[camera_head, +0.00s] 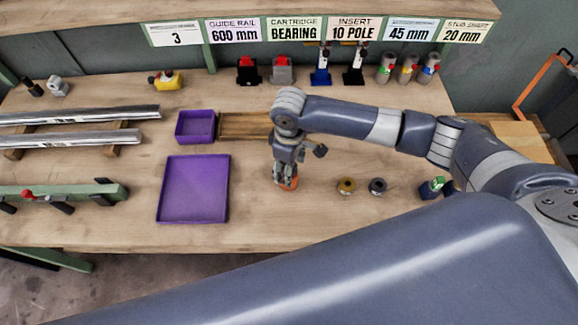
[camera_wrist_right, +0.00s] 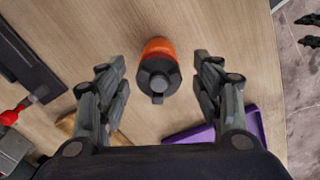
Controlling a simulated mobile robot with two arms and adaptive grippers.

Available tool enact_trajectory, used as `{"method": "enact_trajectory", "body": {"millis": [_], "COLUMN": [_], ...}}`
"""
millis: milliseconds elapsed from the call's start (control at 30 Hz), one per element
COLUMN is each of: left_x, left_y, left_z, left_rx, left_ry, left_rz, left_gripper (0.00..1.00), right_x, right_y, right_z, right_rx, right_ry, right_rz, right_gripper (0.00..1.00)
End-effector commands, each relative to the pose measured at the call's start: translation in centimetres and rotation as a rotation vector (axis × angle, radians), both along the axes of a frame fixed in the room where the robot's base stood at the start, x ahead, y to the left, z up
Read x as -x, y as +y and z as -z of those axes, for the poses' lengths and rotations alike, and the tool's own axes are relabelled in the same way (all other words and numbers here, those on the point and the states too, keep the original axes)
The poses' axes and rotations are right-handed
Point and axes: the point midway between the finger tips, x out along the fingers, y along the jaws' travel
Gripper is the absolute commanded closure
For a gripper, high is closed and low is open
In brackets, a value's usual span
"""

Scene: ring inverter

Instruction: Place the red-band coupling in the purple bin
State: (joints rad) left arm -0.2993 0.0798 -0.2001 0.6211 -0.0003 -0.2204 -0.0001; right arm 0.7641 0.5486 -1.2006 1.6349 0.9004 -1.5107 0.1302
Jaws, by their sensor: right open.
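A dark part with an orange-red band, apparently the coupling (camera_head: 289,184), stands on the table under my right gripper (camera_head: 286,176). In the right wrist view the coupling (camera_wrist_right: 158,68) shows a dark cap and sits between the two spread fingers of the right gripper (camera_wrist_right: 160,72), with a gap on each side. The gripper is open and points down. Two purple containers stand to the left: a small deep bin (camera_head: 196,141) and a larger shallow one (camera_head: 160,196) in front of it. A purple edge (camera_wrist_right: 254,126) shows behind the right finger. My left gripper is out of view.
A brass ring (camera_head: 346,186) and a dark ring (camera_head: 378,186) lie right of the coupling. A wooden tray (camera_head: 245,125) adjoins the small bin. Metal rails (camera_head: 80,116) lie at left. Several grey cylinders with coloured marks (camera_head: 406,68) stand at the back right. Table between large bin and gripper is clear.

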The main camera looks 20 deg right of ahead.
Motion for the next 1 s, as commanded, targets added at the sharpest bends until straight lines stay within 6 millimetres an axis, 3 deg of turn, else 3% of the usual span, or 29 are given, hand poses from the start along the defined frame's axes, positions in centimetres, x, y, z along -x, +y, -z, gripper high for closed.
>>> {"method": "enact_trajectory", "body": {"millis": [267, 500, 833, 1000], "left_x": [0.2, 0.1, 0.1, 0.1], "left_y": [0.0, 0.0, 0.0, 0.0], "left_z": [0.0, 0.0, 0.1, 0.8], "left_rx": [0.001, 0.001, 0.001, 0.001], "left_ry": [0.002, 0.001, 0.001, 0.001], "left_rz": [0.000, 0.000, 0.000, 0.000], "left_gripper": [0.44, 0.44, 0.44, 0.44], "right_x": [0.0, -0.1, -0.2, -0.2], "right_y": [0.0, 0.0, 0.0, 0.0], "right_z": [0.4, 0.4, -0.1, -2.6], "right_rx": [-0.001, 0.001, 0.000, -0.002], "right_ry": [-0.002, -0.002, -0.004, -0.007], "right_rz": [-0.001, 0.000, 0.000, -0.002], "right_gripper": [0.40, 0.94, 0.95, 0.95]}}
